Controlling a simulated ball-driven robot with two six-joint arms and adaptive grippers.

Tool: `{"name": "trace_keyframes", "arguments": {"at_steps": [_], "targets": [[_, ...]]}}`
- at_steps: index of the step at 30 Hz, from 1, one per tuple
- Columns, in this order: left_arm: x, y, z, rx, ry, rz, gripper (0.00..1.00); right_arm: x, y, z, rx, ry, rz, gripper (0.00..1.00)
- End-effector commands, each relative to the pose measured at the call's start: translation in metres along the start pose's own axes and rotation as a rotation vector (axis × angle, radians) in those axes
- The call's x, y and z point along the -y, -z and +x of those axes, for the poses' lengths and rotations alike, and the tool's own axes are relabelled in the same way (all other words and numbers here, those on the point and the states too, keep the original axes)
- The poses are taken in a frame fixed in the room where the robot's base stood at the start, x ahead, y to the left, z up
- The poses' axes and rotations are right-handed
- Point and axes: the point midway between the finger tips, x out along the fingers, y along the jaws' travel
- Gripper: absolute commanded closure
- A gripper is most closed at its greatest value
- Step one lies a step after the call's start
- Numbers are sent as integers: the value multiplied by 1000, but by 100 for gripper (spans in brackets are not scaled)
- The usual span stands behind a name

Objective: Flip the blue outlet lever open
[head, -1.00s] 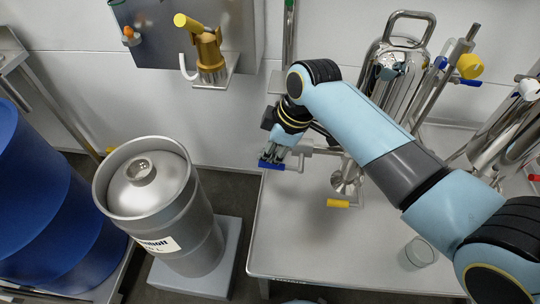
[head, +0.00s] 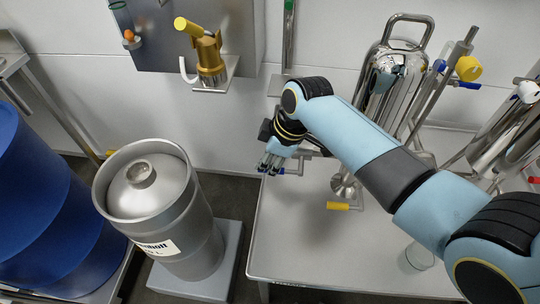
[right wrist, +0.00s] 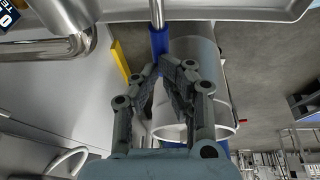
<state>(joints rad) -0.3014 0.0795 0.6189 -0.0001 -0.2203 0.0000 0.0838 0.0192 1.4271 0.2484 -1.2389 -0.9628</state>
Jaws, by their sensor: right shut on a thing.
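My right gripper (head: 271,167) reaches down at the left edge of the steel table, beside the outlet pipe of the tank. It is shut on the blue outlet lever (right wrist: 159,43). In the right wrist view its fingers (right wrist: 168,72) close around the lower part of the lever, whose upper part joins a metal rod. In the head view only small blue bits of the lever (head: 281,171) show at the fingertips; the fingers hide the rest. The polished evaporator tank (head: 392,85) stands behind my right arm. My left gripper is not in view.
A steel keg (head: 182,238) stands on a grey platform (head: 225,262) left of the table (head: 300,250). A blue drum (head: 35,215) is far left.

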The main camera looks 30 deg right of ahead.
Motion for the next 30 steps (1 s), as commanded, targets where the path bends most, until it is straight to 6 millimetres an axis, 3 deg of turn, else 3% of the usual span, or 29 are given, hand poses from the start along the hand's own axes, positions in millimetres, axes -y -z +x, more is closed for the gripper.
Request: {"name": "trace_keyframes", "arguments": {"at_steps": [5,14,24,30], "targets": [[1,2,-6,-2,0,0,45,-2,1,-5,2,-5,-1,100],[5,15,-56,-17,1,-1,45,-6,19,-47,-1,-7,8,100],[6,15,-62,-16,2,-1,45,-4,23,-118,-1,-7,8,100],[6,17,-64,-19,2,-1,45,-4,24,-135,1,-5,8,100]]}}
